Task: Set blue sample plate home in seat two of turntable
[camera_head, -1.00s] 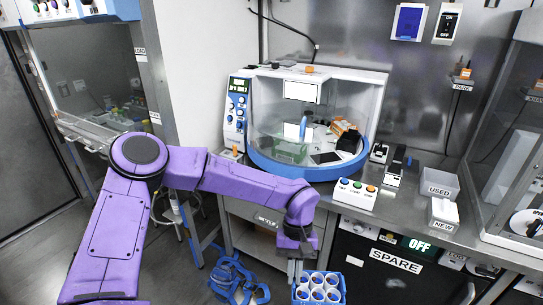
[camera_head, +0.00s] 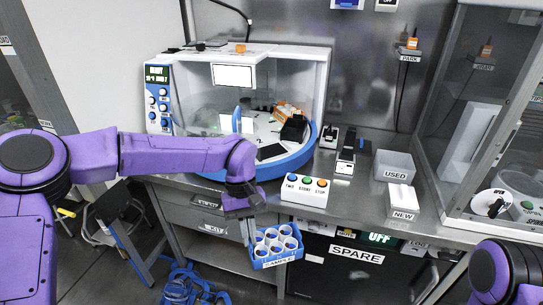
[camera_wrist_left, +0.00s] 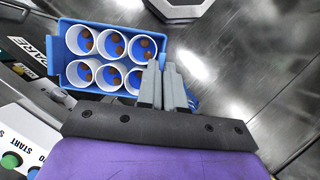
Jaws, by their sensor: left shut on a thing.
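The blue sample plate (camera_head: 276,262) holds several white round cups in two rows and has a SAMPLE label on its front. My left gripper (camera_head: 247,228) is shut on the plate's edge and holds it in the air in front of the bench. In the left wrist view the plate (camera_wrist_left: 62,72) lies beyond the fingers (camera_wrist_left: 165,85), which overlap its near right side. The turntable (camera_head: 268,133) is inside the white and blue machine; a 2 shows on its pale surface. The seat itself is hard to make out. My right gripper is out of view.
The machine's blue rim (camera_head: 290,165) curves at the bench front. A TWO/START/STOP button box (camera_head: 304,190) stands right of it, with USED (camera_head: 394,166) and NEW (camera_head: 401,201) boxes farther right. Blue straps (camera_head: 190,285) lie on the floor. My right arm shows at lower right.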

